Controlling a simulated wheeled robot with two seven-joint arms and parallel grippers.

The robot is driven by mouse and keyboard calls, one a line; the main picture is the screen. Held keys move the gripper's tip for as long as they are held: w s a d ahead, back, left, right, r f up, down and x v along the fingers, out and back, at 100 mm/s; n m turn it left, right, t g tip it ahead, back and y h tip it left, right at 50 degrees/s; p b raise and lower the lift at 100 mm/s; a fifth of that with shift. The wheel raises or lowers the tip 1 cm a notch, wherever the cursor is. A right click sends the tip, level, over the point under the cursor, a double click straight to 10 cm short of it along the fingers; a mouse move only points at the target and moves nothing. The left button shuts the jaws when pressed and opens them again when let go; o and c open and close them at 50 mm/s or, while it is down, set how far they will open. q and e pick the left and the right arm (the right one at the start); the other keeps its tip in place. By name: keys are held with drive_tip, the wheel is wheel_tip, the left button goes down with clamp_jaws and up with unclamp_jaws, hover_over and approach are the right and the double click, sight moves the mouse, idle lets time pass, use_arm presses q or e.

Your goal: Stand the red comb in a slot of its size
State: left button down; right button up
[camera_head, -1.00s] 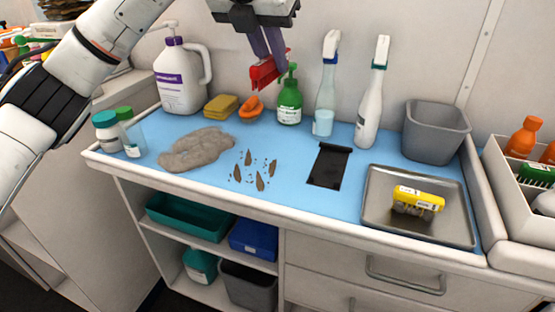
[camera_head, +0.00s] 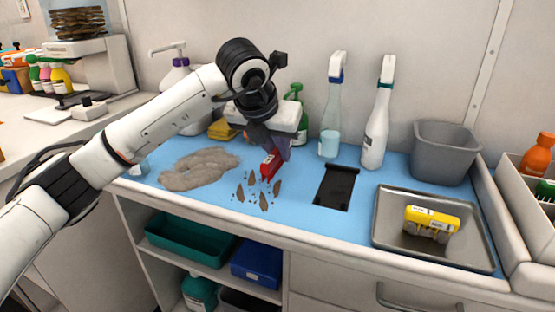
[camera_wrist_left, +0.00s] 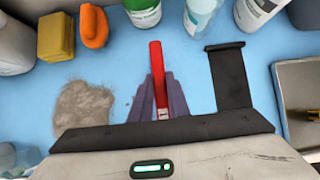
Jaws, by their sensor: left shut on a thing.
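My left gripper (camera_head: 275,148) is shut on the red comb (camera_head: 269,165) and holds it above the blue mat, near the brown hair tufts. In the left wrist view the comb (camera_wrist_left: 156,70) sticks out as a narrow red bar between the purple fingers of the gripper (camera_wrist_left: 160,95); its teeth cannot be made out. No slot can be clearly made out. A white compartmented bin (camera_head: 507,197) stands at the far right, partly cut off by the frame edge. My right gripper is not in view.
Brown tufts (camera_head: 264,200) and a fur pile (camera_head: 200,168) lie on the blue mat. A black piece (camera_head: 336,188) lies right of the comb. Spray bottles (camera_head: 376,125) and a grey bin (camera_head: 440,150) stand behind.

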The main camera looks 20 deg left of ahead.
use_arm(q)
drive_tip(key=shift+f, duration=0.95)
drive_tip(key=shift+f, duration=0.1)
drive_tip(key=c, duration=1.7)
unclamp_jaws()
